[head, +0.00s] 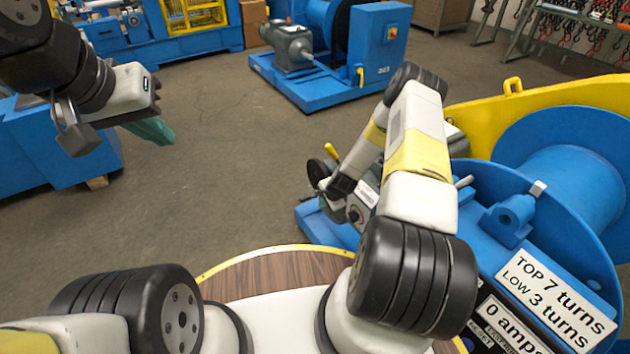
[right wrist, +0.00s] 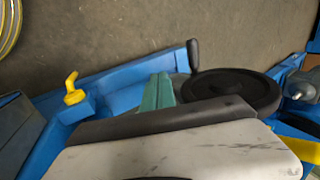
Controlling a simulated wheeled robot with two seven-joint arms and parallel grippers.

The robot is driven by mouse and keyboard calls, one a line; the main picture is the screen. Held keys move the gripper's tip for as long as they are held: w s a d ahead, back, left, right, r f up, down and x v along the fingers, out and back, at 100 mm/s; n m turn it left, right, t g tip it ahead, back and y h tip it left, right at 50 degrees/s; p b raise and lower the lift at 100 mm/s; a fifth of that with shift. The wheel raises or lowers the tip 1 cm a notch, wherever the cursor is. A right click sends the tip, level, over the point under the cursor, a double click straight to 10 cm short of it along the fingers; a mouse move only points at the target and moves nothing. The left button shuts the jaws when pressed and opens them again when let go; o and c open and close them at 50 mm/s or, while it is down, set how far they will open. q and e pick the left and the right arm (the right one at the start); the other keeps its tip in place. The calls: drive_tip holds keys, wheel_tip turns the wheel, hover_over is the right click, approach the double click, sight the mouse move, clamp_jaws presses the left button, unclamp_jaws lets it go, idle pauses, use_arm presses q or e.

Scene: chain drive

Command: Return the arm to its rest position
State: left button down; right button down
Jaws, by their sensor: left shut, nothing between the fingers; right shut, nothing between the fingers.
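My left gripper (head: 152,130) hangs over open floor at the upper left of the head view, its teal fingers together and empty. My right arm reaches forward over the blue winch and bends down at its far end. In the right wrist view my right gripper (right wrist: 158,90) shows teal fingers close together with nothing between them. A black handwheel (right wrist: 235,92) with a grey-black handle (right wrist: 193,54) appears just beyond and right of these fingers; whether they touch cannot be told. In the head view my right fingers are mostly hidden by the wrist and machine.
The blue winch drum (head: 575,185) and yellow frame (head: 560,92) fill the right side. A yellow-tipped lever (head: 331,151) rises near my right wrist. Another blue winch machine (head: 330,60) stands at the back. The grey floor (head: 230,150) between is clear.

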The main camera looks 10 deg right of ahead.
wheel_tip(320, 180, up, 21)
drive_tip(key=w+n, duration=0.2)
drive_tip(key=n, duration=0.2)
drive_tip(key=s+a+r+n, duration=0.1)
drive_tip(key=s+r+n, duration=0.15)
drive_tip(key=r, duration=0.65)
drive_tip(key=s+a+r+n, duration=0.1)
drive_tip(key=s+r+n, duration=0.15)
drive_tip(key=r, duration=0.65)
drive_tip(key=s+a+r+n, duration=0.2)
drive_tip(key=s+r, duration=0.9)
drive_tip(key=r, duration=0.1)
drive_tip(key=s+r+n, duration=0.1)
drive_tip(key=s+r, duration=0.2)
drive_tip(key=s, duration=0.5)
drive_tip(key=s+r+n+t, duration=0.1)
drive_tip(key=s+r+n, duration=0.1)
drive_tip(key=s, duration=0.7)
drive_tip(key=shift+a+r+n, duration=0.3)
drive_tip(key=shift+a+r, duration=0.15)
drive_tip(key=shift+r, duration=0.15)
